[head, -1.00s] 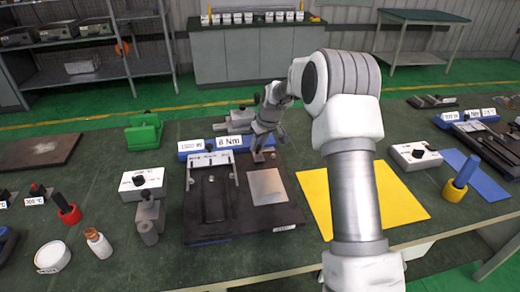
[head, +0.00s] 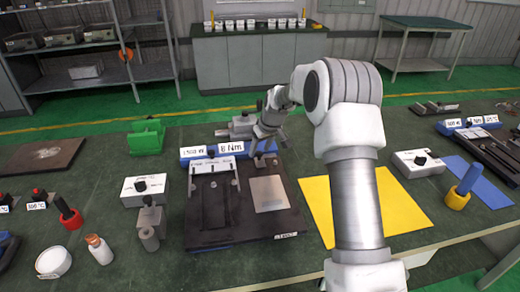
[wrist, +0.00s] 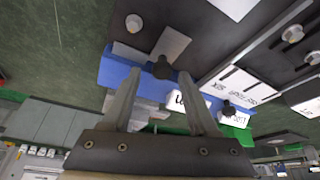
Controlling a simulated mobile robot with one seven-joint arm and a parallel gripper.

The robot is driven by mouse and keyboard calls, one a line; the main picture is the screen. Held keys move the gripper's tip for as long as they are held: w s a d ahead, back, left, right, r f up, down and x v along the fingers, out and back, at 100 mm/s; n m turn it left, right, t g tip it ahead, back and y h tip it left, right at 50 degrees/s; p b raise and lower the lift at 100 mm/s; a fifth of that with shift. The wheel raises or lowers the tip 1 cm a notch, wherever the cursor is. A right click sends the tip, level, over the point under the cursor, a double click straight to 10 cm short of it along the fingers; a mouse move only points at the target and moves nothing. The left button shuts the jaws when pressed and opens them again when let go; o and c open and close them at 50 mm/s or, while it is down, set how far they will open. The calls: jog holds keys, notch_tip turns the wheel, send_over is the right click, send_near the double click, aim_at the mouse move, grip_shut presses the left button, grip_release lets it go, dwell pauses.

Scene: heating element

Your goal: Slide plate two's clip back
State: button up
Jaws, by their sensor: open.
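A dark base (head: 290,220) holds two stations side by side. The right one bears a light grey plate (head: 269,193); the left one has a dark recessed slot (head: 225,200). A small grey metal clip (wrist: 172,45) with a dark knob (wrist: 162,68) lies at the far edge of the right station; which plate is number two cannot be read. My gripper (head: 264,157) reaches down at that far edge. In the wrist view my gripper (wrist: 160,75) is open, one finger on each side of the knob; contact is not clear.
A blue bar with white labels (head: 229,148) runs behind the base. A white box with a black knob (head: 143,188) and a grey metal fixture (head: 150,220) stand to the left. A yellow sheet (head: 400,215) lies flat to the right. A green block (head: 146,138) stands farther back.

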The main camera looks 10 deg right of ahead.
jog(key=v, duration=1.7)
jog(key=shift+p, duration=0.35)
jog(key=shift+a, duration=0.1)
jog(key=s+a+r+m+h, duration=0.1)
jog(key=s+r, duration=0.4)
jog(key=s, duration=0.4)
jog(key=s+a+r+m+h, duration=0.1)
jog(key=s+a+r, duration=0.1)
jog(key=s+r, duration=0.5)
jog(key=s+f+m+p, duration=0.1)
jog(key=s+f, duration=0.1)
jog(key=s, duration=0.8)
jog(key=s+f+m+t, duration=0.1)
jog(key=s+f, duration=0.2)
jog(key=s, duration=0.8)
jog(key=shift+m+p, duration=0.3)
jog(key=shift+p, duration=0.05)
